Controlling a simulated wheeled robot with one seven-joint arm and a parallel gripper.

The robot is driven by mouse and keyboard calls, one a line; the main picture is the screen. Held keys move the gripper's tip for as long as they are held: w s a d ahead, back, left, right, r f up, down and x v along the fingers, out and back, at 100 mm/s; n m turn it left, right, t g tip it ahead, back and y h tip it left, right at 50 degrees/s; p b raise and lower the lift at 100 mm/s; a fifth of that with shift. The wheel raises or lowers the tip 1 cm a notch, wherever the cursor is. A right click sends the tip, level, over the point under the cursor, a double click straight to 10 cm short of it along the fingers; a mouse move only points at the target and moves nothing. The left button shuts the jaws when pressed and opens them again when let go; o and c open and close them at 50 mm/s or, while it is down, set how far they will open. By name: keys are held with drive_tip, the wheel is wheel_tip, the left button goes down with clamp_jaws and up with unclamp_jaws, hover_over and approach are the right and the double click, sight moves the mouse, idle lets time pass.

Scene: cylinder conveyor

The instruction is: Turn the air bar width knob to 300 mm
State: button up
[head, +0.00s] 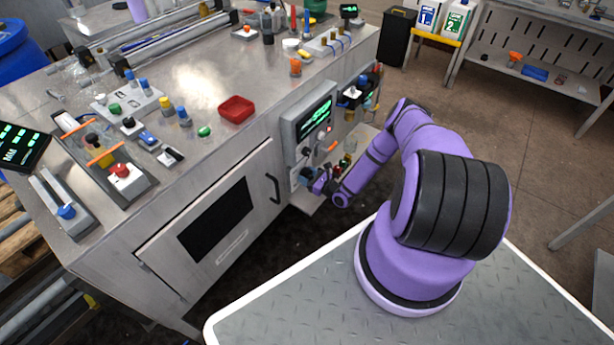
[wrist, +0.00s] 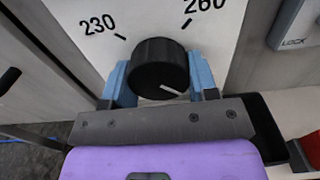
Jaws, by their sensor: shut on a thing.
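The black round air bar width knob (wrist: 158,62) sits on a white dial plate (wrist: 148,16) in the wrist view. Marks 230 at upper left and 260 at upper right are readable; other marks are out of view or hidden. A short white pointer line on the knob points to the lower right in the picture. My gripper (wrist: 161,80) has one blue finger on each side of the knob and is shut on it. In the head view my gripper (head: 312,180) is at the machine's front, low beneath the screen panel (head: 308,118); the knob is hidden there.
A grey part marked LOCK (wrist: 293,28) is at the upper right of the wrist view, and a dark box-like part (wrist: 268,125) is right of my gripper. In the head view, a cabinet door with a handle (head: 273,188) is left of my gripper.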

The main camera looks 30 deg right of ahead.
drive_tip(key=o, duration=0.9)
drive_tip(key=v, duration=1)
drive_tip(key=shift+s+d, duration=0.15)
drive_tip(key=shift+s, duration=0.25)
